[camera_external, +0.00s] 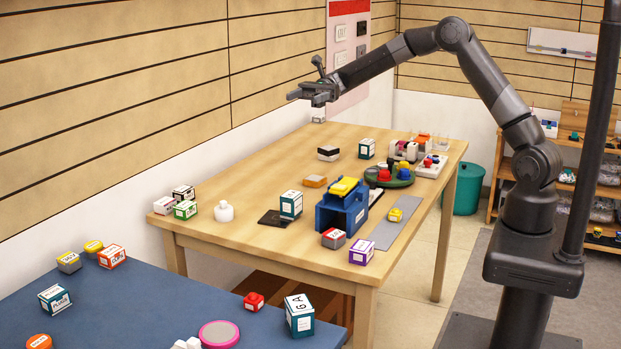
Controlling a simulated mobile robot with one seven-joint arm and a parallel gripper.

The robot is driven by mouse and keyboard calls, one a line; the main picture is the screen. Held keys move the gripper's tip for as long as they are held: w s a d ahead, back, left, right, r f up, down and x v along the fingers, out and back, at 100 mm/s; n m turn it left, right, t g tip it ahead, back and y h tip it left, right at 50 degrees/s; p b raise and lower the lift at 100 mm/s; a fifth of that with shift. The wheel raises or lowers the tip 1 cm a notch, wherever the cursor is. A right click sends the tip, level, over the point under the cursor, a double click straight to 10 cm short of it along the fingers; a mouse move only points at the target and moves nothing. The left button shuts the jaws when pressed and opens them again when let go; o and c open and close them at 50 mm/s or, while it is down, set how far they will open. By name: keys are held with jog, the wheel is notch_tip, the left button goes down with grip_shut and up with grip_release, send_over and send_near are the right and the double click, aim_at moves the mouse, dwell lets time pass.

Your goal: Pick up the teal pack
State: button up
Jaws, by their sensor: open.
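Several white boxes with teal sides are in view, and I cannot tell which one is the teal pack. One teal pack (291,205) stands on the wooden table just left of the blue holder. A smaller teal-green pack (367,149) stands toward the back of that table. On the blue table, a teal pack (299,316) stands near the right end, and another teal pack (55,299) lies at the left. My gripper (303,96) is open and empty, high above the wooden table's back part and apart from all the packs.
The wooden table (240,243) also holds a blue holder (333,215) with a yellow item, a round green tray (400,183), a dark flat plate (272,219) and small boxes. The blue table (170,310) is in front. A teal bin (468,190) stands behind.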

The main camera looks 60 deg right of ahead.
send_near(286, 200)
jog(key=a, duration=0.9)
jog(key=shift+c, duration=0.4)
jog(key=c, duration=1.1)
